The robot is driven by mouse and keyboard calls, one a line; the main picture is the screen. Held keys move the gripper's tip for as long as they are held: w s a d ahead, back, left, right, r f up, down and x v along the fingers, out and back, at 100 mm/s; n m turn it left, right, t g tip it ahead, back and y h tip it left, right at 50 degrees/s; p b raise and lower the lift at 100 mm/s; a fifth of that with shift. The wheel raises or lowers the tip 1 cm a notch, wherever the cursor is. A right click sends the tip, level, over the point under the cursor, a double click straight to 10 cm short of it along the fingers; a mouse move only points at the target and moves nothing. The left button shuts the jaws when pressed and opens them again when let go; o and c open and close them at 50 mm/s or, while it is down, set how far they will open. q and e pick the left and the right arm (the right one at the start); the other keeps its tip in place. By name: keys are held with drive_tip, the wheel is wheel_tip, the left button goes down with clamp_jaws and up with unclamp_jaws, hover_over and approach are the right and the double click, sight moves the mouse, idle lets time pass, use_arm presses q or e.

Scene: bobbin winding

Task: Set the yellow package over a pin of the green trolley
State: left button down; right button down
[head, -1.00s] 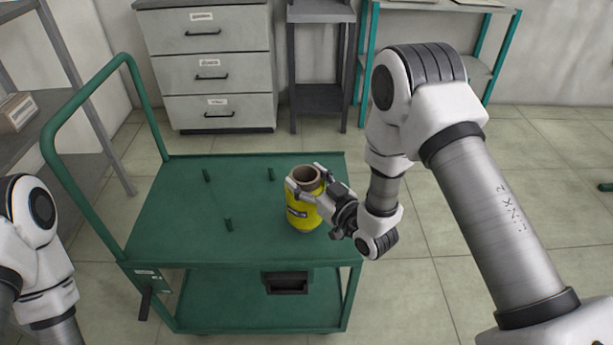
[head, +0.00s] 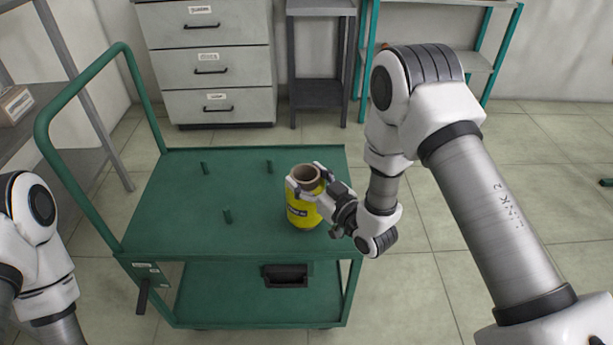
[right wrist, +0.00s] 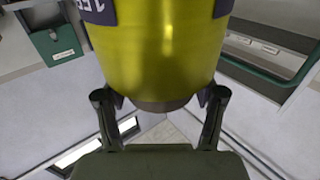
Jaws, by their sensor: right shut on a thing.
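The yellow package (head: 303,215) is a yellow spool with a brown tube core and a dark label. It is upright over the front right part of the green trolley's (head: 165,222) top deck. My right gripper (head: 308,181) is shut on its upper part from the right. In the right wrist view the yellow package (right wrist: 160,50) sits between the two fingertips. Three short green pins show on the deck: back left (head: 205,168), back middle (head: 269,166) and front (head: 227,216). I cannot tell whether a pin is under the package, or whether it touches the deck. My left gripper is out of view.
The trolley's push handle (head: 80,90) rises at the left. A grey drawer cabinet (head: 220,75), a dark stand (head: 320,92) and a teal-legged table (head: 485,60) stand behind. A grey shelf (head: 40,115) is at the left. The deck's left part is clear.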

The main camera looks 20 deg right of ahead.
drive_tip(key=shift+c, duration=0.2)
unclamp_jaws()
drive_tip(key=v, duration=1.2)
